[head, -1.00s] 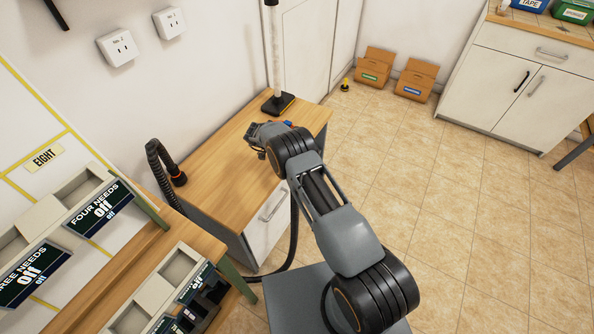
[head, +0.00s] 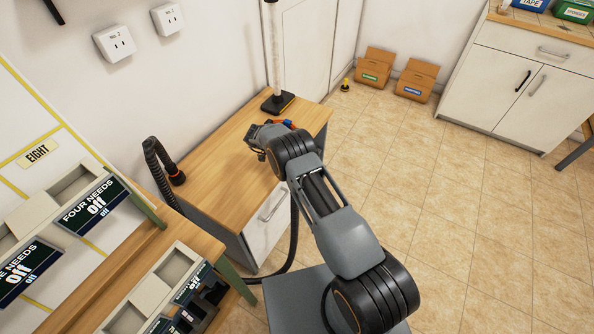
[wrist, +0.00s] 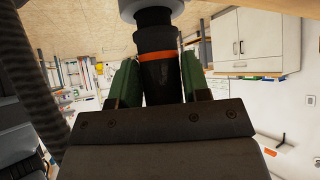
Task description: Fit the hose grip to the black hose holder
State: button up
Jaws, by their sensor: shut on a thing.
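My gripper (wrist: 155,85) has green fingers and is shut around a black cylindrical grip with an orange ring, which I take as the hose grip (wrist: 158,70). Its upper end in the wrist view meets a pale grey collar (wrist: 150,8); I cannot tell whether that is part of it. In the head view my gripper (head: 265,137) is over the far part of the wooden desk top, with a bit of orange beside it. A ribbed black hose (head: 155,165) with an orange-ringed end stands at the desk's left edge. I cannot pick out the black hose holder for certain.
A pale pole on a black base (head: 278,103) stands at the desk's far end, close beyond my gripper. The wooden desk top (head: 215,165) is otherwise clear. A shelf with signs and bins (head: 145,205) is at the left. Cardboard boxes (head: 415,80) and open tiled floor lie right.

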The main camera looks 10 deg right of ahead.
jog(key=shift+f+b, duration=0.8)
jog(key=shift+b, duration=0.05)
dwell(1.0)
jog(key=o, duration=1)
jog(key=b+v, duration=0.1)
jog(key=v, duration=1.2)
jog(key=shift+a+r, duration=0.2)
jog(key=shift+a, duration=0.15)
jog(key=shift+w, duration=0.15)
